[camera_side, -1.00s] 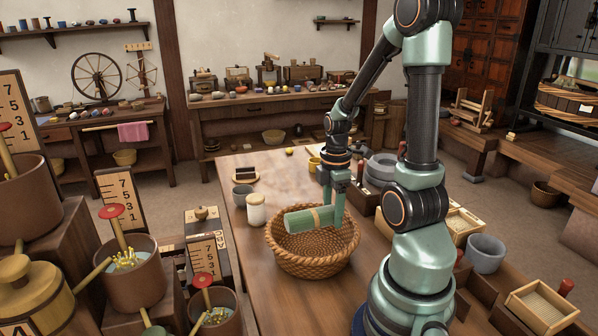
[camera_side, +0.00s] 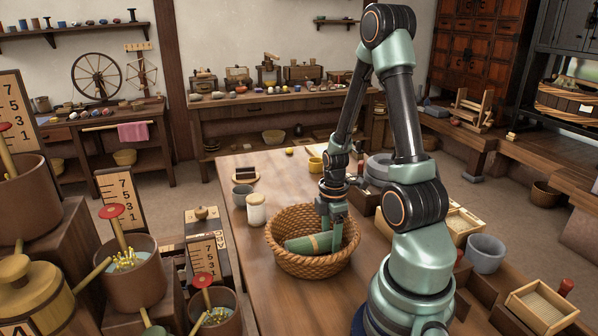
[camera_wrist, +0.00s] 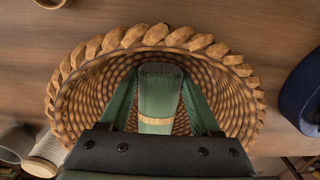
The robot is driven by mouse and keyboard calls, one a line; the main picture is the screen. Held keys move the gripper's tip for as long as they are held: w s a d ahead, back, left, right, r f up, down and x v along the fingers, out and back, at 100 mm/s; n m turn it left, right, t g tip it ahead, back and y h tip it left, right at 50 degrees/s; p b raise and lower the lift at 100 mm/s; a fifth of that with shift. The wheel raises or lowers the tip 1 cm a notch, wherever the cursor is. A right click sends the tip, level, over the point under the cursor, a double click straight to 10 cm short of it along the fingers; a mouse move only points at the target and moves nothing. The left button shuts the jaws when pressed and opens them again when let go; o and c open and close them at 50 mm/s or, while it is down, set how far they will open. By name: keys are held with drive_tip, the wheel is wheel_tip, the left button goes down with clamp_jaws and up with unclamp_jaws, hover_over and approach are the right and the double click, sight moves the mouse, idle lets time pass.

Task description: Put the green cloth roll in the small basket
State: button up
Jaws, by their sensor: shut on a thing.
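The green cloth roll (camera_side: 308,243), with a tan band, is inside the small woven basket (camera_side: 312,268), low and below the rim. Its lower side is hidden by the basket's front wall. My gripper (camera_side: 331,238) reaches down into the basket and is shut on the roll. In the wrist view the roll (camera_wrist: 159,92) lies between the two green fingers, with the basket's rim (camera_wrist: 150,38) around it. I cannot tell whether the roll touches the basket floor.
A white jar (camera_side: 256,210) and a grey cup (camera_side: 243,195) stand left of the basket. A yellow cup (camera_side: 315,164) and a grey round stone piece (camera_side: 380,167) are behind it. The wooden table (camera_side: 270,300) is clear in front.

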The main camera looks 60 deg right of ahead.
drive_tip(key=shift+f, duration=0.15)
drive_tip(key=o, duration=1.4)
wheel_tip(320, 180, up, 12)
drive_tip(key=w+a+r+m+t, duration=0.2)
drive_tip(key=a+r+m, duration=0.1)
drive_tip(key=a, duration=0.3)
drive_tip(key=w+a+r+m+t, duration=0.1)
drive_tip(key=w+a+r+m, duration=0.2)
drive_tip(key=a+r, duration=0.2)
drive_tip(key=w+a+r+m+t, duration=0.2)
drive_tip(key=a+r+m, duration=0.1)
drive_tip(key=a, duration=0.6)
drive_tip(key=shift+w+a+r+t, duration=0.1)
drive_tip(key=shift+w+r+t, duration=0.2)
drive_tip(key=shift+r, duration=0.15)
